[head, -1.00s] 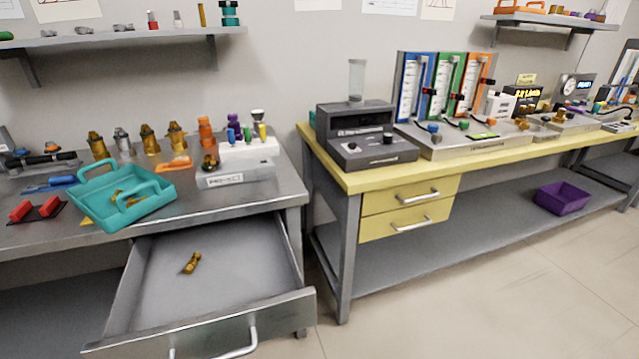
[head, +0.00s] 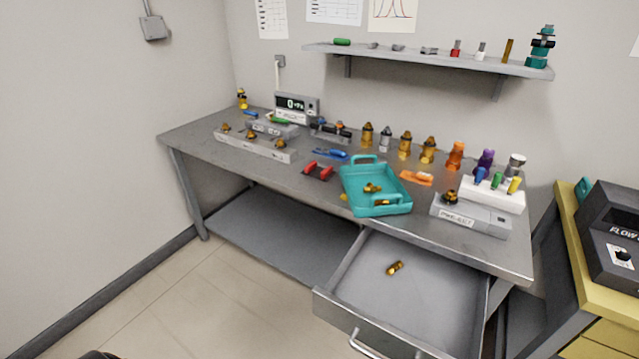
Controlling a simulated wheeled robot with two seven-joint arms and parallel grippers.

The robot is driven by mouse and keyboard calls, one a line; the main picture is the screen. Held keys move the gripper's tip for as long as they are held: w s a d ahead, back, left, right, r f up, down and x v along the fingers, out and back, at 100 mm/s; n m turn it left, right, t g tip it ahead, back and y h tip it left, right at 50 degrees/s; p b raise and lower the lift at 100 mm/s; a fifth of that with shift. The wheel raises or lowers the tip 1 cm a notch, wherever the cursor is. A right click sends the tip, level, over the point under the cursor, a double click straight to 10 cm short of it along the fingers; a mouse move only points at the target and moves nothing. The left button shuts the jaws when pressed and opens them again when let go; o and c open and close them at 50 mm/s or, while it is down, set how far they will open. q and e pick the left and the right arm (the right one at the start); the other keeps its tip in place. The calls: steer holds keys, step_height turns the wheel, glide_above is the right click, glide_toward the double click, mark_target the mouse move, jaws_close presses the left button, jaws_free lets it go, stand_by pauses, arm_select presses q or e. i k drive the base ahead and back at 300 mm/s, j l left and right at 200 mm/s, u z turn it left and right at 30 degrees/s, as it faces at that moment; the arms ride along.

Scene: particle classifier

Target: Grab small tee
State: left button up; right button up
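A small brass fitting (head: 395,268) lies alone in the open drawer (head: 425,300); its shape is too small to make out surely as a tee. More brass fittings (head: 373,188) lie in the teal tray (head: 352,180) on the grey bench, and I cannot tell whether one is a tee. Several brass and grey upright fittings (head: 405,146) stand along the back of the bench. Neither of my grippers is in view.
The grey bench (head: 200,140) carries a grey rack with fittings (head: 255,143), a digital display (head: 295,107), red blocks (head: 318,171) and a white block with coloured plugs (head: 492,192). A wall shelf (head: 430,62) hangs above. A yellow bench (head: 600,300) stands at right. The floor in front is clear.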

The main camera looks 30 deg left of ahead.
mark_target(370, 186)
steer(key=u, duration=0.5)
steer(key=i+j, duration=0.45)
steer(key=j, duration=0.25)
steer(key=i+j, duration=0.25)
steer(key=j, duration=0.15)
